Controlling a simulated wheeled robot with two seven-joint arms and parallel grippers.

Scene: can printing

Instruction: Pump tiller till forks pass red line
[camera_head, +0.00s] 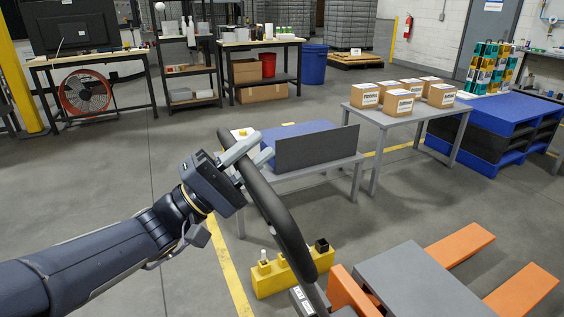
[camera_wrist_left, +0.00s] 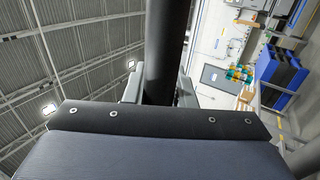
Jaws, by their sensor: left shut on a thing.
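My left gripper (camera_head: 246,157) is shut on the dark tiller handle (camera_head: 262,190) of the pallet jack, near its upper end. In the left wrist view the handle (camera_wrist_left: 165,50) runs between the two grey fingers. The tiller is tilted and runs down to the orange and grey jack body (camera_head: 425,285) at the lower right. Two orange forks (camera_head: 460,244) (camera_head: 520,292) stretch away from it, low over the floor. I cannot make out a red line. My right gripper is not in view.
A yellow block (camera_head: 290,277) stands on the floor beside the tiller's base. A grey table with a blue top and dark panel (camera_head: 315,150) is behind the handle. A table with several cartons (camera_head: 397,102) and blue pallets (camera_head: 490,135) are beyond the forks.

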